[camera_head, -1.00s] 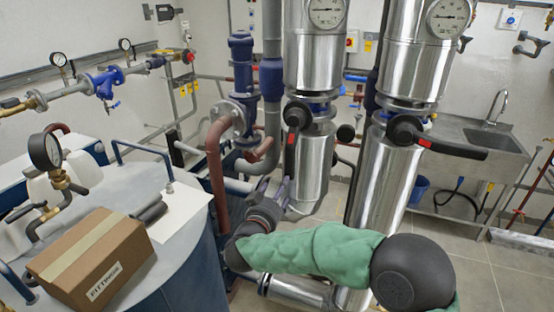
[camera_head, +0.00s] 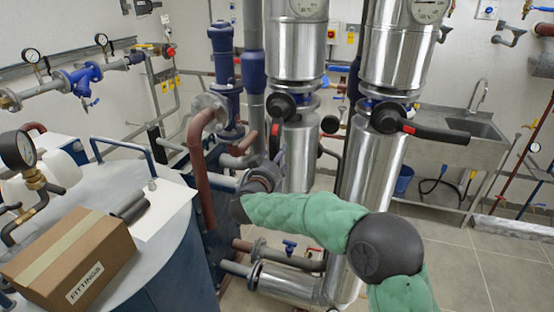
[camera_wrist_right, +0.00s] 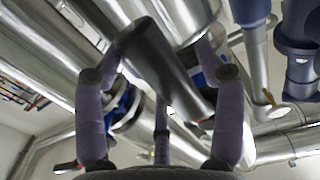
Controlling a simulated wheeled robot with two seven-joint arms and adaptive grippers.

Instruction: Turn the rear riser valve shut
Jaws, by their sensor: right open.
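The rear riser is the left insulated silver pipe (camera_head: 294,60). Its valve has a black hub (camera_head: 281,105) and a black lever (camera_head: 275,146) with a red mark, hanging down along the pipe. My right gripper (camera_head: 277,162) is at the lever's lower end, its fingers partly hidden behind its own wrist. In the right wrist view the open fingers of the gripper (camera_wrist_right: 158,62) stand on both sides of a thick black lever (camera_wrist_right: 165,65). I cannot tell whether they touch it. My left gripper is not in view.
The front riser (camera_head: 372,185) has a similar lever (camera_head: 435,132) pointing right. A red-brown pipe (camera_head: 200,175) stands left of my gripper. A cardboard box (camera_head: 70,262) sits on the tank at left. A sink (camera_head: 470,125) is at the back right. Floor is clear at lower right.

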